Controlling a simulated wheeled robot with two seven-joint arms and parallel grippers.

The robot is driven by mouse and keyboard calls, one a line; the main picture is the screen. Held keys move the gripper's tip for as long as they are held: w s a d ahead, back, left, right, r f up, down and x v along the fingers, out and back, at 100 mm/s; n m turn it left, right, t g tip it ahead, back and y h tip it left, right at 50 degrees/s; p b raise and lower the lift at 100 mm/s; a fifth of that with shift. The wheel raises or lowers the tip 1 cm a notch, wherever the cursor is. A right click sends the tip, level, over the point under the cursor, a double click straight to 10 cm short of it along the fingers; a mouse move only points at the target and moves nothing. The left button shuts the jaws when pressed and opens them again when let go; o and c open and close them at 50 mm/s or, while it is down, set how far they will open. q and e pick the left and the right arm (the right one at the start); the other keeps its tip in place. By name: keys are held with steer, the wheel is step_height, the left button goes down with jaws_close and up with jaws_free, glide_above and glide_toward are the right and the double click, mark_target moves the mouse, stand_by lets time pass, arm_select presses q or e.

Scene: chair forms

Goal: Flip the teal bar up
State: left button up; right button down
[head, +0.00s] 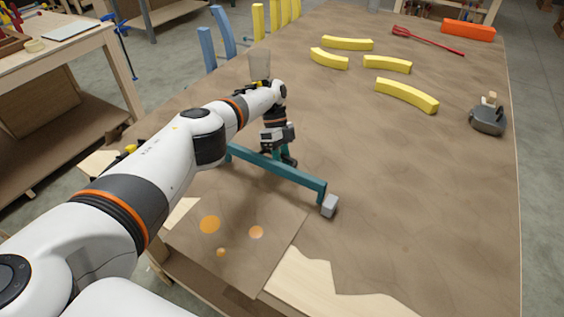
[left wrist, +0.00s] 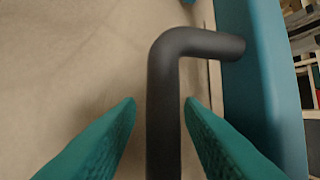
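The teal bar (head: 300,178) stands low over the brown work table (head: 420,190), running slantwise, with a short leg at its right end by a grey block (head: 329,206). In the left wrist view the bar (left wrist: 268,80) runs along the right side. A dark grey bent handle (left wrist: 164,110) sticks out from it. My left gripper (head: 287,155) is at the bar's far side. In the left wrist view its teal fingers (left wrist: 160,103) are open, one on each side of the handle, with a clear gap on the left. My right gripper is not in view.
Yellow curved pieces (head: 407,95), a red tool (head: 428,40), an orange box (head: 468,30) and a grey tool (head: 488,118) lie farther back. Blue slats (head: 222,32) stand at the table's left edge. A panel with orange spots (head: 235,245) lies in front.

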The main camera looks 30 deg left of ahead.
mark_target(282, 157)
arm_select(q)
step_height(282, 157, up, 3)
steer(key=shift+f+p, duration=0.2)
steer(key=shift+p, duration=0.35)
step_height(282, 157, up, 7)
steer(key=shift+r+b, duration=0.2)
steer(key=shift+b, duration=0.2)
